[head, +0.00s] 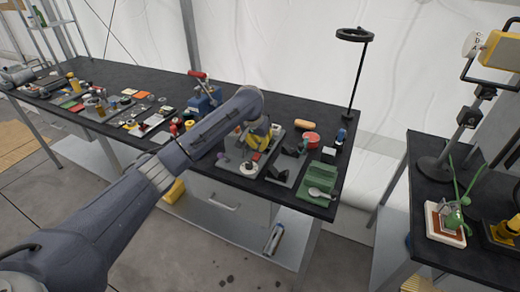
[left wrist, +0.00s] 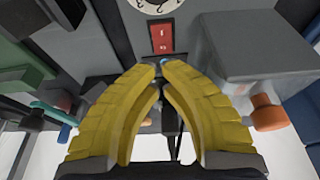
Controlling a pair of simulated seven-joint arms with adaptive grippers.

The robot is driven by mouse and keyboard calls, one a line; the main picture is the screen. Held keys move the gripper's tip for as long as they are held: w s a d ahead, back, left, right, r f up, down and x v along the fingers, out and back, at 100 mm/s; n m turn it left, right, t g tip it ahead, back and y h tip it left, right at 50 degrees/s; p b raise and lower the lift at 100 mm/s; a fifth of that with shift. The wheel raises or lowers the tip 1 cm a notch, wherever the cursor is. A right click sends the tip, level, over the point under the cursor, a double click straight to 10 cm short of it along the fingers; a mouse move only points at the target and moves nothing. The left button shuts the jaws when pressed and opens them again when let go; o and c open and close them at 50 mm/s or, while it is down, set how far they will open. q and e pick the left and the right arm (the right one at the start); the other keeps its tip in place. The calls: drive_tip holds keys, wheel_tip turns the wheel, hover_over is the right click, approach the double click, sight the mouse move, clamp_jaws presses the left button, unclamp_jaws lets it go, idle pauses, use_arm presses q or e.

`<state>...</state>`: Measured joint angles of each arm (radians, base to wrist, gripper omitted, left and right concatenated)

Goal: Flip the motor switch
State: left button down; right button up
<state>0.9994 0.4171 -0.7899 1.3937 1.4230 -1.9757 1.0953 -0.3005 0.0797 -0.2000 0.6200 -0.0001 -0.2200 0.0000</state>
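The red rocker switch (left wrist: 160,38) is set in a dark grey panel, just below a white dial (left wrist: 158,5) in the left wrist view. In the head view a small red patch (head: 256,157), likely this switch, shows beside the white dial (head: 248,169). My left gripper (left wrist: 159,67) has yellow fingers with their tips drawn together, nothing evident held between them. The tips are just below the switch in the wrist picture; contact cannot be told. In the head view the left gripper (head: 258,140) is over the bench's right part, partly covered by its arm. My right gripper does not show.
A grey box (left wrist: 255,45) with an orange knob (left wrist: 267,113) stands close on the right of the fingers. A second table (head: 455,262) stands at right.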

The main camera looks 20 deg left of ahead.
sight(261, 153)
use_arm(q)
drive_tip(key=shift+s+x, duration=0.15)
drive_tip(key=shift+x, duration=0.5)
drive_tip(key=shift+s+x, duration=0.15)
drive_tip(key=shift+x, duration=0.5)
drive_tip(key=shift+f, duration=0.1)
drive_tip(key=shift+w+f, duration=0.2)
drive_tip(key=shift+f, duration=0.35)
drive_tip(key=shift+r, duration=0.2)
drive_tip(key=shift+r, duration=0.65)
wheel_tip(261, 153, up, 14)
drive_tip(key=shift+s, duration=0.2)
